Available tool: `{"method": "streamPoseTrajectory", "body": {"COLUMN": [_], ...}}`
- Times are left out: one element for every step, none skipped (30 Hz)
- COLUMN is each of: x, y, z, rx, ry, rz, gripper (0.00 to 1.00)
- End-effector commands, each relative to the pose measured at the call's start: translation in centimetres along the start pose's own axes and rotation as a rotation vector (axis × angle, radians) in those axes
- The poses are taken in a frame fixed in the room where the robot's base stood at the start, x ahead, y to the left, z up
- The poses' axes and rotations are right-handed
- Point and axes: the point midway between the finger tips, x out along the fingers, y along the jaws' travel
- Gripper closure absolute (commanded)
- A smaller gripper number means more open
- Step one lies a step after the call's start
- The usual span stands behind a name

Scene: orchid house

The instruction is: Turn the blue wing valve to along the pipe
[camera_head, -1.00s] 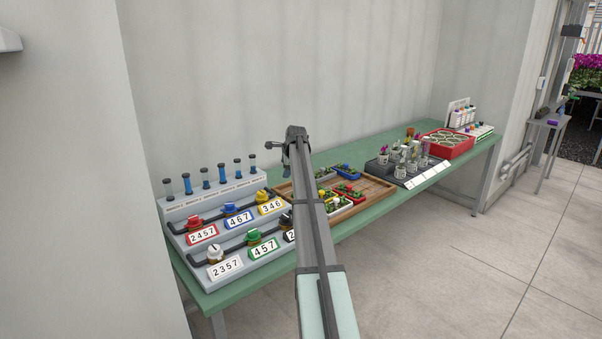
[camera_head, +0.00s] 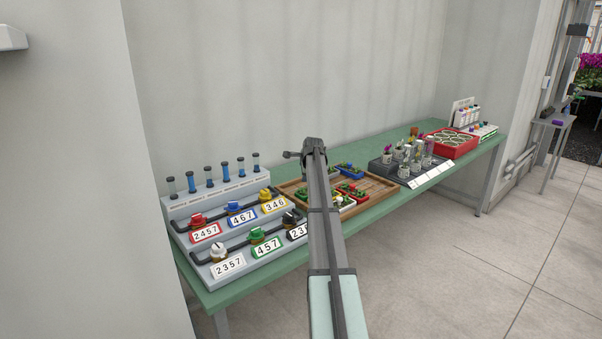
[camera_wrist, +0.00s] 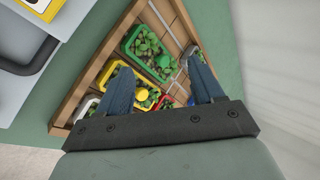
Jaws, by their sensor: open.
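The blue wing valve (camera_head: 233,207) sits on the upper dark pipe of the grey sloped valve panel (camera_head: 195,268), between a red valve (camera_head: 198,220) and a yellow valve (camera_head: 265,195). A label reading 467 (camera_head: 242,218) is below it. At this size I cannot tell its exact angle to the pipe. My gripper (camera_wrist: 160,88) is open and empty in the wrist view, above the wooden tray. It is to the right of the panel, apart from the blue valve. The blue valve is not visible in the wrist view, where only a panel corner shows at upper left.
A wooden tray (camera_wrist: 176,18) of small planted pots lies right of the panel. White (camera_head: 217,251), green (camera_head: 256,235) and black valves stand on the lower pipe. A dark rack of potted orchids and a red crate (camera_head: 428,149) stand farther right on the green table (camera_head: 222,297).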

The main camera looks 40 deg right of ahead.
Motion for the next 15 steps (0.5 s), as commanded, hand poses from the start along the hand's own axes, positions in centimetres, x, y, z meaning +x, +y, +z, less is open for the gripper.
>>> {"method": "streamPoseTrajectory", "body": {"x": [0.0,0.1,0.2,0.2,0.1,-0.1,-0.3,-0.6,-1.0,-1.4,-1.9,-2.4,-2.8,-3.2,-3.7], "y": [0.0,-0.1,-0.1,-0.2,-0.4,-0.7,-1.0,-1.3,-1.7,-2.0,-2.2,-2.4,-2.6,-2.7,-2.8], "z": [0.4,0.8,1.7,2.5,3.6,5.3,6.8,8.2,10.3,11.7,13.0,14.6,15.8,16.8,18.2], "rx": [-0.002,-0.005,-0.012,-0.018,-0.026,-0.038,-0.049,-0.060,-0.075,-0.086,-0.096,-0.107,-0.116,-0.124,-0.134], "ry": [-0.003,-0.005,-0.011,-0.016,-0.023,-0.034,-0.043,-0.052,-0.064,-0.072,-0.081,-0.091,-0.098,-0.104,-0.113], "rz": [0.000,0.001,0.001,0.000,-0.001,-0.005,-0.008,-0.012,-0.018,-0.023,-0.028,-0.033,-0.037,-0.041,-0.046], "gripper": [0.33,0.33,0.33,0.33,0.33,0.33,0.33,0.33,0.33,0.33,0.33,0.33,0.33,0.33,0.33]}}
